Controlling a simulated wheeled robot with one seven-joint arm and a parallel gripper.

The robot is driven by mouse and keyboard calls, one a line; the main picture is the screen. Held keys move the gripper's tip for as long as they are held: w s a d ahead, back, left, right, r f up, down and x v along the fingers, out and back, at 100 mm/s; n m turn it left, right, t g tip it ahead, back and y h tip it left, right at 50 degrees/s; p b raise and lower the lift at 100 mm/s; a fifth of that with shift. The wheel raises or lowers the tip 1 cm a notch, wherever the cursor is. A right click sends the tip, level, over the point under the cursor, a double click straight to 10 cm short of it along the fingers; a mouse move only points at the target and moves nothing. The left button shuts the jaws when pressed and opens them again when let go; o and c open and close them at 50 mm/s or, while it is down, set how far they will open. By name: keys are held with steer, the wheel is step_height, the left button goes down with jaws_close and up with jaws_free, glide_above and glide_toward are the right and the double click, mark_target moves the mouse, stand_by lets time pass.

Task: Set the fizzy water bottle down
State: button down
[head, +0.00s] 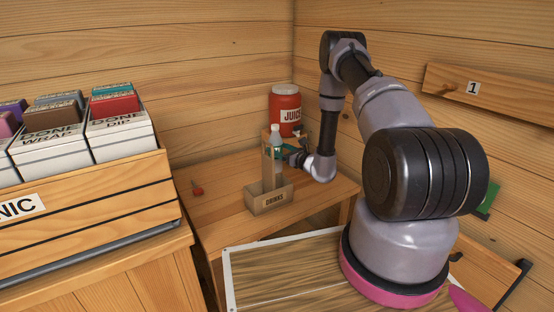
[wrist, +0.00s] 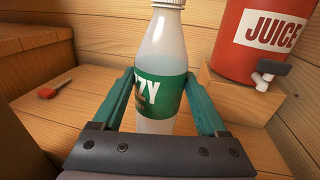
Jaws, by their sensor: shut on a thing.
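The fizzy water bottle (wrist: 160,60) is clear with a green label, and stands upright between the fingers of my gripper (wrist: 162,100) in the wrist view. My gripper is shut on it. In the head view the bottle (head: 276,143) shows above a small wooden box labelled DRINKS (head: 268,200), close to its tall back part. My gripper (head: 277,153) reaches it from the right. The bottle's base is hidden behind my gripper in the wrist view, and I cannot tell whether it touches a surface.
A red JUICE dispenser (head: 285,110) with a tap stands on a wooden block behind the bottle. A small red-tipped object (head: 197,190) lies on the wooden table (head: 215,225) to the left. A rack of labelled boxes (head: 90,205) stands at the left. Wooden walls close the corner.

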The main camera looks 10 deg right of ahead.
steer(key=shift+f, duration=1.85)
steer(key=shift+f, duration=0.15)
jaws_free()
